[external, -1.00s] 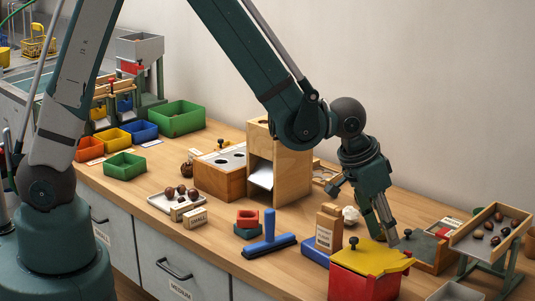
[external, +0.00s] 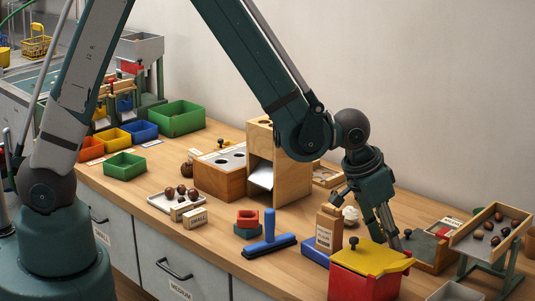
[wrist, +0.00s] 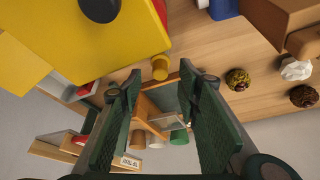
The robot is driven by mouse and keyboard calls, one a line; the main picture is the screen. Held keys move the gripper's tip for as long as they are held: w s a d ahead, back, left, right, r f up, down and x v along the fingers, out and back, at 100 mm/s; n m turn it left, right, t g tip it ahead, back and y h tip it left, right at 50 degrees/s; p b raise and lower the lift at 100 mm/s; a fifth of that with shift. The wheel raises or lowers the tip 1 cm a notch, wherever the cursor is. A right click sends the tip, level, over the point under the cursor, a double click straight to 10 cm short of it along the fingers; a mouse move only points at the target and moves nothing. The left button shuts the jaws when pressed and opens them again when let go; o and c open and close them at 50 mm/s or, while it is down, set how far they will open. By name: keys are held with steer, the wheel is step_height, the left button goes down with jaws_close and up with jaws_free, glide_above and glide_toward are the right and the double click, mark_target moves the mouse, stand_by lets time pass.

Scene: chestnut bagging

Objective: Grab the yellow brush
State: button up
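In the wrist view a small yellow cylinder (wrist: 160,68) stands on the wooden table, close beside the yellow-lidded red box. It may be the yellow brush's handle; no bristles show, so I cannot tell. My gripper (wrist: 159,80) is open and empty, and the yellow cylinder shows just beyond the gap between its fingertips, apart from them. In the external view my gripper (external: 393,236) is low behind the red box (external: 362,284) with its yellow lid (external: 375,256). No clear yellow brush shows there; the box or gripper may hide it.
A blue brush-like tool (external: 268,243) lies on the table left of the box. A brown paper bag (external: 328,230) stands near the box. A tilted tray of chestnuts (external: 468,236) stands at right. Chestnut-like burrs (wrist: 238,80) lie right of my fingers.

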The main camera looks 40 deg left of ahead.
steer(key=shift+b+x, duration=0.75)
steer(key=shift+x, duration=1.8)
steer(key=shift+w, duration=0.1)
steer(key=shift+c, duration=0.7)
steer(key=c, duration=0.7)
